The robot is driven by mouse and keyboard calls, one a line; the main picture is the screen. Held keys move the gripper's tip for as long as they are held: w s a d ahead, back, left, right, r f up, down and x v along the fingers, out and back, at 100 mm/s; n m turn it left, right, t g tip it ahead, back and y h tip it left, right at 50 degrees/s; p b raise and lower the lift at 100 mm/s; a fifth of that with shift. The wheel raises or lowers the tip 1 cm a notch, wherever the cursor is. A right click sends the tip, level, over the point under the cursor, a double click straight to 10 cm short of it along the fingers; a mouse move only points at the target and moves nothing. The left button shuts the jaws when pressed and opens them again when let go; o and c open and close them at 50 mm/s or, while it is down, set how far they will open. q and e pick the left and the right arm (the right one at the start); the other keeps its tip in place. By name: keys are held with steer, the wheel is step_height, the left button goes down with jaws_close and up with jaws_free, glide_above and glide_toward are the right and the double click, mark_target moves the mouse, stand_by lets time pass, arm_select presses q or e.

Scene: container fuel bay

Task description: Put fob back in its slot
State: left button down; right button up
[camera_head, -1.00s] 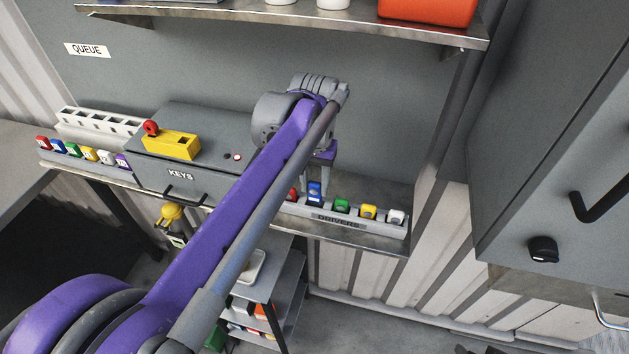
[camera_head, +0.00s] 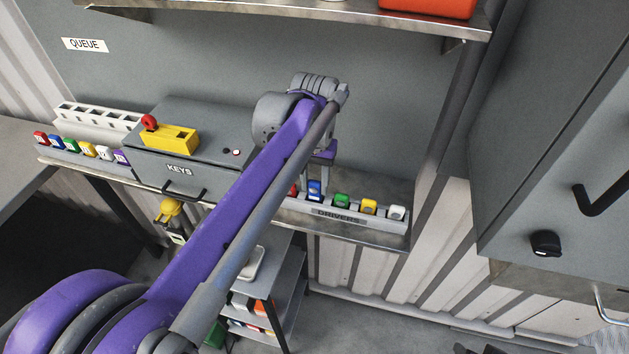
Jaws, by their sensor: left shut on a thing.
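The DRIVERS rack (camera_head: 340,218) stands on the ledge, a light grey strip holding a row of fobs. My left gripper (camera_head: 318,179) points down over its left part, shut on the blue fob (camera_head: 315,189). The blue fob is upright at the rack and its top stands higher than its neighbours; I cannot tell whether it is fully seated. To its right are the green fob (camera_head: 341,201), yellow fob (camera_head: 368,207) and white fob (camera_head: 396,213). My right gripper is out of view.
A grey KEYS box (camera_head: 190,150) with a yellow block and red knob stands left of my arm. Further left are another fob row (camera_head: 80,152) and a white slotted holder (camera_head: 98,116). A shelf (camera_head: 300,18) hangs above; a cabinet (camera_head: 560,130) stands right.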

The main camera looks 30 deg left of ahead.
arm_select(q)
steer(key=shift+f, duration=0.15)
steer(key=shift+f+b, duration=0.3)
steer(key=shift+f, duration=0.2)
steer(key=shift+f, duration=0.1)
steer(key=shift+f, duration=0.4)
steer(key=shift+c, duration=1.9)
jaws_free()
steer(key=shift+r, duration=0.1)
